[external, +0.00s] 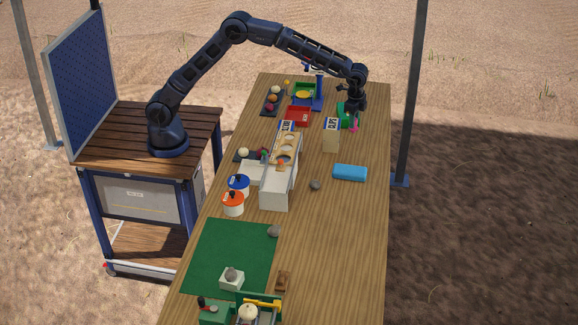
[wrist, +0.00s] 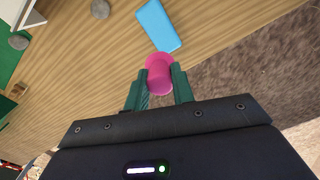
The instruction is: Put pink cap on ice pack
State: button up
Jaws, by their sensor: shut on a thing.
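The pink cap (wrist: 159,76) is between the two green fingers of my gripper (wrist: 160,88), which is shut on it. In the external view my gripper (external: 352,118) is over the far right part of the table, and a bit of pink shows below it. The ice pack (external: 350,172) is a light blue flat block lying on the table near the right edge. It also shows in the wrist view (wrist: 158,25), beyond the cap. The cap is held apart from the ice pack.
A beige carton (external: 331,137) stands between my gripper and the white stand (external: 275,188). A grey stone (external: 315,185) lies left of the ice pack. Jars, a red tray (external: 297,117) and a green mat (external: 228,250) are further left. Table in front of the ice pack is clear.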

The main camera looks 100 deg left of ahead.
notch_tip(320, 180, down, 20)
jog(key=shift+r, duration=0.25)
dwell(0.3)
jog(key=shift+f, duration=0.1)
jog(key=o, duration=1)
jog(key=shift+c, duration=0.2)
